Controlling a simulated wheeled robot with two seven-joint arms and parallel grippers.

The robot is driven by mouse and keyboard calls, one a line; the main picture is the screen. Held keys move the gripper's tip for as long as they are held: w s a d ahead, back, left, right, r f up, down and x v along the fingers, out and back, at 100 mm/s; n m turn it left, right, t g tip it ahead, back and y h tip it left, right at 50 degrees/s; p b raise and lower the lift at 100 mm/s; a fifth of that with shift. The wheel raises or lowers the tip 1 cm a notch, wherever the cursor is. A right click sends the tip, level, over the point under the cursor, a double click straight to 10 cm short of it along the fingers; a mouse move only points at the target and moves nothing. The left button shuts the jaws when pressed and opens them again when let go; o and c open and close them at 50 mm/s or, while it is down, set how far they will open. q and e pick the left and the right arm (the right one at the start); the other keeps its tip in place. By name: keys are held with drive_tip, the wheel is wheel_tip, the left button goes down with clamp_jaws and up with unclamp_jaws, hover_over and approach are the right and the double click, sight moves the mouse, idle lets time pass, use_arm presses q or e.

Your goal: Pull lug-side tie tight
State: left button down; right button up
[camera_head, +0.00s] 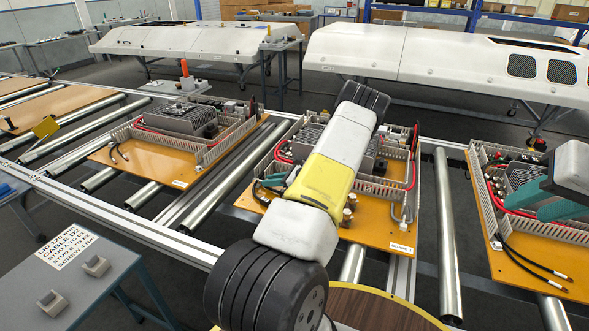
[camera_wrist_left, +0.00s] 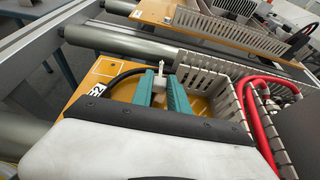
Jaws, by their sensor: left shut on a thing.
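My left arm reaches over the middle board (camera_head: 378,233). In the head view my left gripper (camera_head: 275,182) is mostly hidden behind its own arm; only a bit of teal finger shows. In the left wrist view its two teal fingers (camera_wrist_left: 160,84) are close together around a small white upright piece, which looks like the cable tie (camera_wrist_left: 160,68). A black cable (camera_wrist_left: 122,76) curves up to the left finger beside a white label. Whether the tie's loop is snug cannot be seen. My right gripper (camera_head: 540,200) is over the right board, its teal fingers apart, with nothing visible between them.
Slotted duct walls (camera_wrist_left: 205,75) and red cables (camera_wrist_left: 252,110) stand close to the right of my left fingers. Boards with similar parts lie left (camera_head: 130,172) and right (camera_head: 520,262) on the roller conveyor. A grey table (camera_head: 95,295) with a printed card is front left.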

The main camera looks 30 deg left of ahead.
use_arm(q)
drive_tip(key=d, duration=0.4)
drive_tip(key=shift+w, duration=0.25)
drive_tip(key=c, duration=1.3)
unclamp_jaws()
drive_tip(key=v, duration=0.7)
drive_tip(key=shift+d+r, duration=0.2)
drive_tip(key=shift+d, duration=0.15)
